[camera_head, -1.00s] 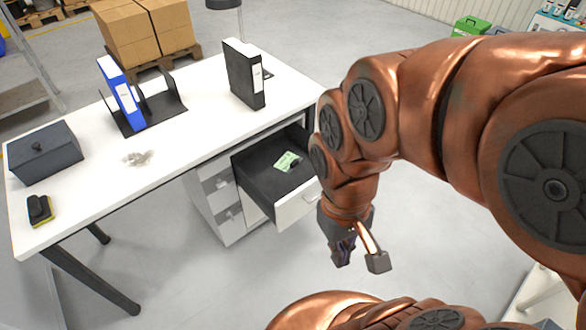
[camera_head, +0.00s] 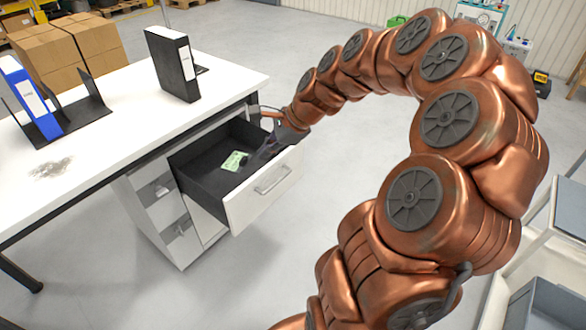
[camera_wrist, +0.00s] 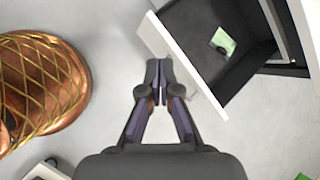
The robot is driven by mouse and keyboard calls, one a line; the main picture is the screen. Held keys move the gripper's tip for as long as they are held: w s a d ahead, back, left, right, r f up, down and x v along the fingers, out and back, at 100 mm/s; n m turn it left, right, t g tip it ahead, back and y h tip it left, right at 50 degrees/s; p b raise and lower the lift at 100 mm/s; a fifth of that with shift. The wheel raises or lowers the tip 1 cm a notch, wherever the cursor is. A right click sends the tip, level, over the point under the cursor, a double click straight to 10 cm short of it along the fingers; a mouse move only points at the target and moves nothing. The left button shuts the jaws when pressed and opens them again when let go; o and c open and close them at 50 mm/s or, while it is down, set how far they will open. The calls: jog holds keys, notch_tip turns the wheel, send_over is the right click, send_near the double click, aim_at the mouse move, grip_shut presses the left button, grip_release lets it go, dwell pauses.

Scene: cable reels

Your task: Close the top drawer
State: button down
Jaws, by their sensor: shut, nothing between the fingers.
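The top drawer (camera_head: 262,196) of the white unit under the desk is pulled well out. It has a dark inside, a white front and a bar handle (camera_head: 272,180). It also shows in the wrist view, where its white front (camera_wrist: 180,62) slants beside my fingers. A green-and-white item (camera_head: 234,161) lies in the drawer. My gripper (camera_head: 258,158) is at the far end of the drawer front in the head view. In the wrist view my gripper (camera_wrist: 159,68) is shut and empty, its tips just outside the front; contact cannot be told.
The white desk (camera_head: 110,125) above carries a black binder (camera_head: 174,65), a blue binder (camera_head: 30,95) in a dark rack, and a greyish patch. Lower drawers (camera_head: 165,190) look closed. A grey trolley (camera_head: 545,300) stands at the right. The floor before the drawer is clear.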

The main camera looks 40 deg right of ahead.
jog(key=d+f+m+t+h+b, duration=0.1)
jog(key=d+f+m+b, duration=0.1)
jog(key=d+f+m, duration=0.35)
jog(key=d+f+m+t+h+b, duration=0.1)
jog(key=d+f+m, duration=0.1)
jog(key=d, duration=0.6)
jog(key=d+f+m+t+b, duration=0.1)
jog(key=d+f+m+b, duration=0.1)
jog(key=d+f+m, duration=0.3)
jog(key=n+b, duration=0.1)
jog(key=b, duration=0.2)
send_near(287, 153)
jog(key=shift+s+f+x, duration=0.1)
jog(key=shift+x, duration=1.05)
jog(key=shift+s+f+x, duration=0.1)
jog(key=shift+s+x, duration=0.05)
jog(key=shift+x, duration=1.05)
jog(key=shift+s+f+x, duration=0.1)
jog(key=shift+x, duration=1.05)
jog(key=shift+w+a, duration=0.1)
